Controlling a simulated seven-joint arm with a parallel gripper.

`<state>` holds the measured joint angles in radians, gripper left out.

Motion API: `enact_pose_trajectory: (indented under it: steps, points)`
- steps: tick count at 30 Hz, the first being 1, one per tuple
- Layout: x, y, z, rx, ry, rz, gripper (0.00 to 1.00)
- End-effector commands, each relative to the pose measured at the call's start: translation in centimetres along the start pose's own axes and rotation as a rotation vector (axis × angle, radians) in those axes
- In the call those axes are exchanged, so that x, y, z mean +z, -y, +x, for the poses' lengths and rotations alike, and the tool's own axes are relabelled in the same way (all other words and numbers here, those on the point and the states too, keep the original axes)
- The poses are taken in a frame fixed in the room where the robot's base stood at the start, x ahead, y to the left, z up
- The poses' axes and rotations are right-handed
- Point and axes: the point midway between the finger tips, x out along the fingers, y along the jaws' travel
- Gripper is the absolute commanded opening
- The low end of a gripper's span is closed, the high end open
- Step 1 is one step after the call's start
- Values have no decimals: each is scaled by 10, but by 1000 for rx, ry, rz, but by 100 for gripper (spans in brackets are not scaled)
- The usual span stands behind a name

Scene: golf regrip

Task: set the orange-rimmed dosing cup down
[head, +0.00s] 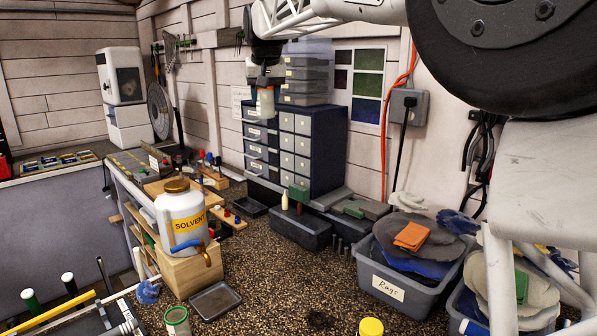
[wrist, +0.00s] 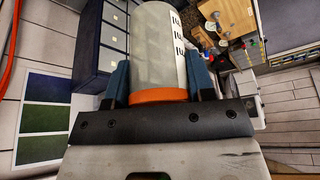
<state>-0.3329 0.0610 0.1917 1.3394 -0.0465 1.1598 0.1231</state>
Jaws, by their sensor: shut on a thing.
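The orange-rimmed dosing cup (wrist: 160,45) is a pale translucent cylinder with dark marks on its side. Its orange rim (wrist: 158,96) lies close to my gripper's palm in the wrist view. My gripper (wrist: 160,82) is shut on the cup, with one blue-grey finger on each side. In the head view my gripper (head: 265,86) hangs high, in front of the drawer cabinet, and the cup (head: 265,102) points down from it in mid-air, clear of the bench. The cup's far side is hidden.
A white solvent jug (head: 182,222) stands on a wooden block (head: 188,275), with a small grey tray (head: 215,299) beside it. The blue drawer cabinet (head: 324,150) stands behind low grey boxes (head: 300,228). A rags bin (head: 372,265) is at right. Speckled bench (head: 290,290) lies bare in the middle.

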Motion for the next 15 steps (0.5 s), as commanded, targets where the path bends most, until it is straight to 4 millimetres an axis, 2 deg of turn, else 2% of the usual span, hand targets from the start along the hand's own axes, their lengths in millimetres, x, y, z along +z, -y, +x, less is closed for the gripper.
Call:
enact_pose_trajectory:
  steps: [1,15]
  points:
    - [-1,-16,3,5,0,13,27]
    - [5,-150,33,47,0,112,27]
